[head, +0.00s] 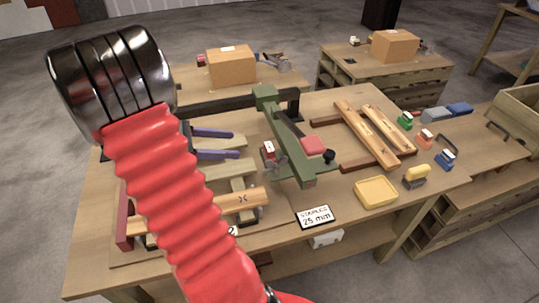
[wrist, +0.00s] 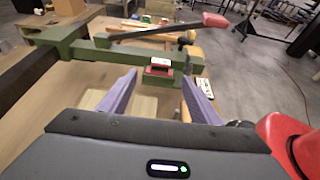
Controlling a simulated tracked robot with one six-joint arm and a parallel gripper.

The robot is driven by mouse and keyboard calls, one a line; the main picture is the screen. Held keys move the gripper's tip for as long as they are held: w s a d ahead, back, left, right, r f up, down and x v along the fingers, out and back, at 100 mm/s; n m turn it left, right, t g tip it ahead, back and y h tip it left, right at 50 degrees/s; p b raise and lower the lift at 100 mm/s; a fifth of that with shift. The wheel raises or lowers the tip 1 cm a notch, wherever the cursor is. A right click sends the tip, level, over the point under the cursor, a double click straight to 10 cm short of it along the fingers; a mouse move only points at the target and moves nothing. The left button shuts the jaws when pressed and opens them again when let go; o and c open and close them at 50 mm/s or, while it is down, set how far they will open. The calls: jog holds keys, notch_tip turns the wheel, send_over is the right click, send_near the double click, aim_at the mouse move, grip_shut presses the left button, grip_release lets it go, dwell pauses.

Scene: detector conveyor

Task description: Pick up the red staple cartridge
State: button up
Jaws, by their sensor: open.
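A small red block with a pale top, which looks like the red staple cartridge (head: 269,151), sits at the side of the green stapling machine (head: 289,146). In the wrist view the red block (wrist: 158,72) shows beyond and between my fingertips, against the machine's green body (wrist: 125,52). My gripper (head: 237,144) has two purple fingers, spread apart and empty, to the left of the block in the head view. In the wrist view my gripper (wrist: 160,76) points at the block with space between each finger and it.
A red-padded lever (head: 313,145) tops the machine. Right of it are wooden pieces (head: 375,133), green (head: 405,121), orange-red (head: 425,138) and blue (head: 445,158) small blocks, and a yellow tray (head: 376,192). A sign (head: 315,216) reads "STAPLES 25 mm". Cardboard boxes (head: 231,66) stand behind.

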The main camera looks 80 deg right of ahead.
aim_at(267, 147)
jog(key=shift+s, duration=0.1)
jog(key=x, duration=0.8)
jog(key=shift+s+d+f, duration=0.1)
jog(key=shift+s+f, duration=0.05)
jog(key=shift+s, duration=0.05)
jog(key=shift+s, duration=0.1)
jog(key=shift+x, duration=2.5)
jog(key=shift+c, duration=0.5)
jog(key=c, duration=1.1)
